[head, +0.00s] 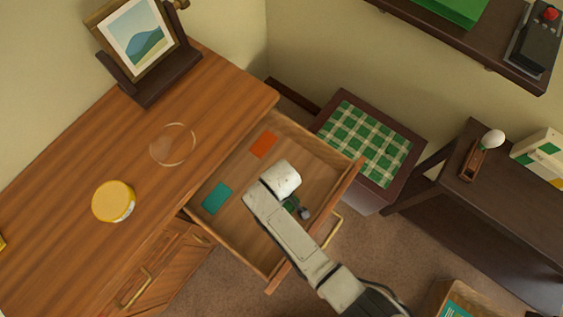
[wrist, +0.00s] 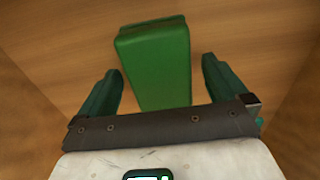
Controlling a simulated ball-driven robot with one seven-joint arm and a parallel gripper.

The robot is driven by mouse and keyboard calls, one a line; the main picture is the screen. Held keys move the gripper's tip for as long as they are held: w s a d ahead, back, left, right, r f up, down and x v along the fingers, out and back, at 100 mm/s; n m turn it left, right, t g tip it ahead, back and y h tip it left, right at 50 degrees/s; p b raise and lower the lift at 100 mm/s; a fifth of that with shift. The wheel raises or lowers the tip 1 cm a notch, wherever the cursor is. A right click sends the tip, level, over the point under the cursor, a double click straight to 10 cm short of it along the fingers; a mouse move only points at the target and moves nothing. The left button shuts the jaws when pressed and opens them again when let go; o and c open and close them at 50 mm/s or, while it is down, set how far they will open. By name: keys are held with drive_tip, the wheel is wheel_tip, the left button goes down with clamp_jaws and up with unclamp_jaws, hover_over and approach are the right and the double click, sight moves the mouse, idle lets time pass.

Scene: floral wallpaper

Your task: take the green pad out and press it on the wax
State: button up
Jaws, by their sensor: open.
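The green pad (wrist: 155,65) is a thick green block on the wooden drawer floor in the wrist view. My gripper (wrist: 161,66) is open, with one dark green finger on each side of the pad and a gap on both sides. In the head view my gripper and arm reach into the open drawer (head: 249,249) and largely hide the pad. On the dresser top lie a clear, shiny round patch (head: 172,145) and a round yellow tin (head: 114,201). I cannot tell which of them is the wax.
A teal piece (head: 217,198) and an orange piece (head: 264,144) lie in the drawer. The drawer walls stand close around my gripper. A framed picture (head: 138,38) stands at the dresser's back. A stool with a checked green top (head: 366,143) is just beyond the drawer.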

drive_tip(key=shift+f, duration=0.45)
drive_tip(key=c, duration=1.1)
drive_tip(key=shift+r, duration=0.15)
wheel_tip(320, 180, up, 10)
drive_tip(key=shift+f+p, duration=0.15)
drive_tip(key=shift+p, duration=0.2)
